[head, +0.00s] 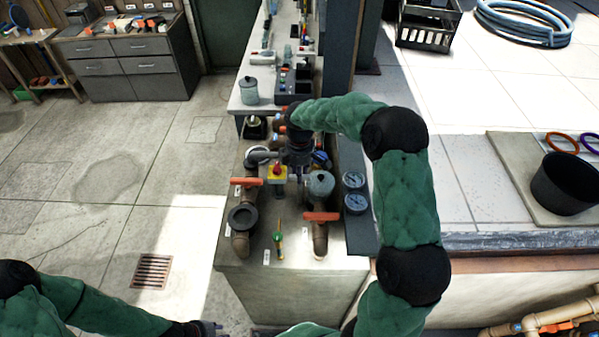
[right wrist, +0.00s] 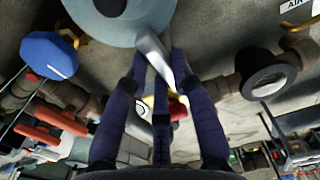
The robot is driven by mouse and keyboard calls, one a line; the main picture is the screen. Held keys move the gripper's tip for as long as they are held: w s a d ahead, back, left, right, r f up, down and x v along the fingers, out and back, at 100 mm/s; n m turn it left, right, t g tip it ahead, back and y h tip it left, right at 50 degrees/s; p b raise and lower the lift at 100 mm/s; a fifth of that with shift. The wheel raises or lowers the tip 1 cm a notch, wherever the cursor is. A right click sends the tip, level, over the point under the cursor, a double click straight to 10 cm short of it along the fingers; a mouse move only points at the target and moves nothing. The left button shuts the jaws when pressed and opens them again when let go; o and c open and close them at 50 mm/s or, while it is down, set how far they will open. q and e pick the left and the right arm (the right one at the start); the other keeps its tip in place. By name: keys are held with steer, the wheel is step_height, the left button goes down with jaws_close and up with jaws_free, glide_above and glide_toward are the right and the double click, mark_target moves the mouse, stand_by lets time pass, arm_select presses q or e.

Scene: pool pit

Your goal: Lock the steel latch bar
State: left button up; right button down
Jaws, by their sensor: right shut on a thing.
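In the right wrist view, the steel latch bar (right wrist: 151,52) is a pale grey bar beside a round grey lid (right wrist: 112,24). My right gripper (right wrist: 158,72) has its dark fingers shut on the bar, which lies slanted between the fingertips. In the head view, my right gripper (head: 299,169) points down among the fittings on the bench, left of a grey lidded canister (head: 320,185). The gripper hides the bar there. My left gripper (head: 210,328) is at the bottom edge, away from the bench, too cut off to show its jaws.
Pipes with orange handles (head: 321,216), a red and yellow button box (head: 277,175), a green-topped valve (head: 278,238) and two gauges (head: 355,192) crowd around the right gripper. A blue knob (right wrist: 49,55) is close by. The floor left of the bench is open.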

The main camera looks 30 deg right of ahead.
stand_by(0.3)
steer(key=c, duration=1)
jaws_free()
steer(key=shift+c, duration=0.2)
step_height(320, 180, up, 12)
steer(key=shift+r, duration=0.1)
